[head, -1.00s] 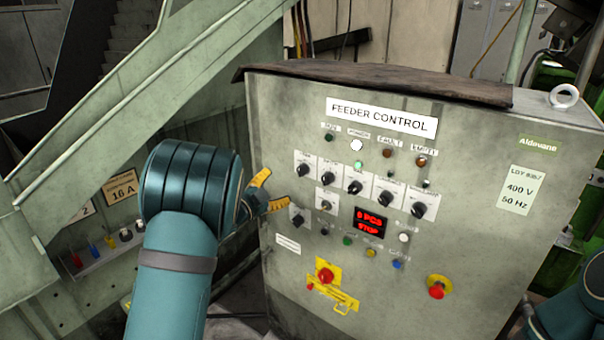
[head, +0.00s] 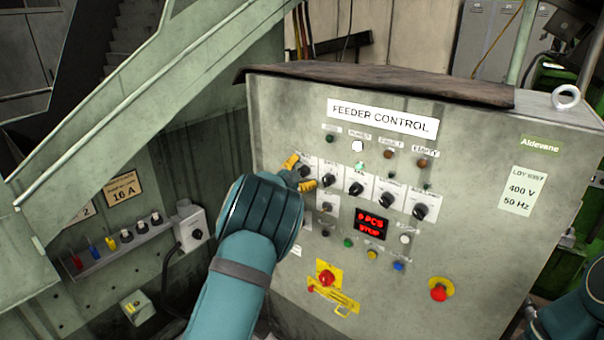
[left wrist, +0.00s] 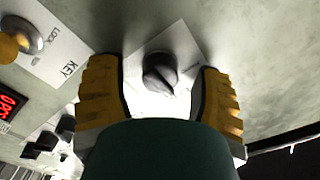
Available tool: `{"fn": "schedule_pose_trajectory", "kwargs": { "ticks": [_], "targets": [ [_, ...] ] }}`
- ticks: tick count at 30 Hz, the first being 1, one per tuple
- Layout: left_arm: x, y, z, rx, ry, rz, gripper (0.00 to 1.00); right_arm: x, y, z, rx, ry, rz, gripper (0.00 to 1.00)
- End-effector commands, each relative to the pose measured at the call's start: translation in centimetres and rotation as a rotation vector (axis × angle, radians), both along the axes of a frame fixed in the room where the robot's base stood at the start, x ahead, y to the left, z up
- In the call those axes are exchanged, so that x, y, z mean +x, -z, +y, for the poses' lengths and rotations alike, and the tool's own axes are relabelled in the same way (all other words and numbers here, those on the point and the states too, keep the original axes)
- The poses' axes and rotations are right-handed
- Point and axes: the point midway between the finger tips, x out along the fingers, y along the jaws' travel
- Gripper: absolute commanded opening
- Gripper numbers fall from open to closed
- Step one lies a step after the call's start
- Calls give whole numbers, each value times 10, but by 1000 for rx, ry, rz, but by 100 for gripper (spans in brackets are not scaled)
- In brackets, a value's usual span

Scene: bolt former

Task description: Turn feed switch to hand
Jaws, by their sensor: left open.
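The feeder control panel (head: 275,120) fills the middle of the head view. A row of black selector knobs on white plates runs across it; their labels are too blurred to read. My left gripper (head: 299,173) is open at the leftmost knob (head: 304,172) of that row, its yellow fingers on either side. In the left wrist view, this dark knob (left wrist: 160,75) on its white plate sits between the two fingers (left wrist: 162,95), with gaps visible; contact cannot be told. I cannot tell from lettering which knob is the feed switch. My right gripper is out of view.
Near the fingers is the key switch (head: 326,207), marked KEY in the left wrist view (left wrist: 22,38). A red display (head: 371,224), coloured buttons, a red button on yellow (head: 326,278) and another red button (head: 439,290) lie lower. A sloping green stair beam (head: 150,90) stands left.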

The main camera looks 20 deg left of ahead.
Motion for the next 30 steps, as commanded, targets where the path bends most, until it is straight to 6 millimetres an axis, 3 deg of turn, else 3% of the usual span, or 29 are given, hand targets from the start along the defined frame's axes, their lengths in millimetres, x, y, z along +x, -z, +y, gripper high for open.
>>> {"fn": "schedule_pose_trajectory", "kwargs": {
  "ticks": [2, 3, 8, 9, 20, 30],
  "targets": [
    [0, 0, 0, 0, 0, 0, 65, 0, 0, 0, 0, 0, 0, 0],
    [0, 0, 0, 0, 0, 0, 60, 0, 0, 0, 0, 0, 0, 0],
    [0, 0, 0, 0, 0, 0, 4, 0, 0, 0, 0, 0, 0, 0],
    [0, 0, 0, 0, 0, 0, 0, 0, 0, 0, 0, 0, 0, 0],
    [0, -1, 1, -46, 0, 15, 0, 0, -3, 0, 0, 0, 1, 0],
    [0, -4, 2, -265, 0, 90, 0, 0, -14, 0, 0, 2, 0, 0]
  ]
}}
